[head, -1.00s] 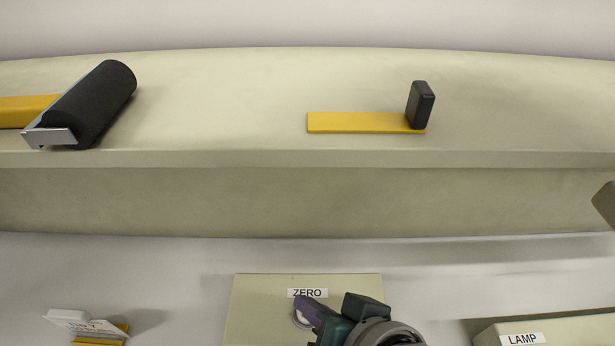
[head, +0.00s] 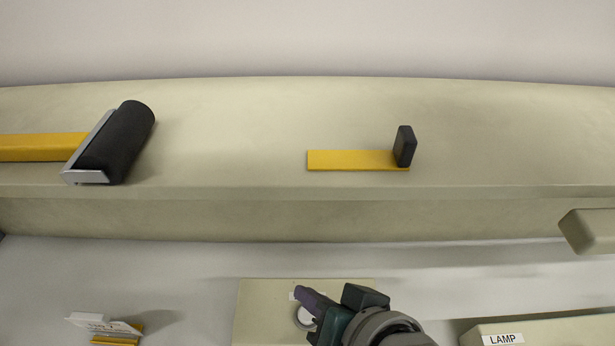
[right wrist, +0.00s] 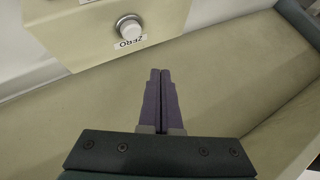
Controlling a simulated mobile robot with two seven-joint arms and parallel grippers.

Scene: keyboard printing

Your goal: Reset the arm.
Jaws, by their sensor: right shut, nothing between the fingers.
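My right gripper (head: 302,302) is low in the middle of the head view, in front of a beige panel (head: 262,300) with a round white button, which it partly covers. In the right wrist view, the gripper's purple fingers (right wrist: 159,98) are together with nothing between them. There the ZERO button (right wrist: 129,27) and its label (right wrist: 130,42) sit on the beige panel beyond the fingertips, with a gap between. My left gripper is not in view.
A beige ledge (head: 230,130) carries a black roller in a metal holder (head: 118,145) on a yellow strip, and a small black block (head: 404,147) on a yellow plate (head: 350,160). A LAMP box (head: 545,333) is at lower right. A white card (head: 103,326) stands at lower left.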

